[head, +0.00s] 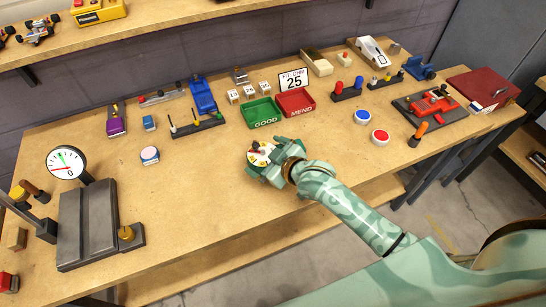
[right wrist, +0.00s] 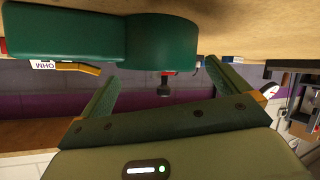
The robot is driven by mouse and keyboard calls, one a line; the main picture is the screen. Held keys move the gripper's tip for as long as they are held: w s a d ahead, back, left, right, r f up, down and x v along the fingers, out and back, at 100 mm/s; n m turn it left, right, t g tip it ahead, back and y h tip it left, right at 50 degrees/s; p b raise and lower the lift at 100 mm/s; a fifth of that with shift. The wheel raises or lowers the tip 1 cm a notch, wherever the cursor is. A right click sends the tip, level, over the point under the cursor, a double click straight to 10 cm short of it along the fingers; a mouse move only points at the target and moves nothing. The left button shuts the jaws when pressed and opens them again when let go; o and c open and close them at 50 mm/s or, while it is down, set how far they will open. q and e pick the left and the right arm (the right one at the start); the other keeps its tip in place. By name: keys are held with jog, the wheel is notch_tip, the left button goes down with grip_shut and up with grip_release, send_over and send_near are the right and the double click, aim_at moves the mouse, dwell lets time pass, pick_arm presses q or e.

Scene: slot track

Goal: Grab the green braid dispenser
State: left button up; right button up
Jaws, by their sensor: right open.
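In the right wrist view a dark green rounded body (right wrist: 160,42), seemingly the braid dispenser, fills the upper left against the tabletop. It has a round end and a longer part running left. My right gripper (head: 268,158) is low over the middle front of the bench in the head view. Its two fingers, also in the right wrist view (right wrist: 160,82), stand apart with the green body alongside, not visibly clamped. My left gripper is not in view.
A green tray (head: 262,113) marked GOOD and a red tray (head: 296,103) stand just behind the gripper. A blue button (head: 362,118) and a red button (head: 380,137) are to the right.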

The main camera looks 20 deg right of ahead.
jog(key=x, duration=0.2)
jog(key=shift+w+f, duration=0.2)
jog(key=shift+r, duration=0.1)
jog(key=shift+c, duration=0.3)
jog(key=c, duration=0.9)
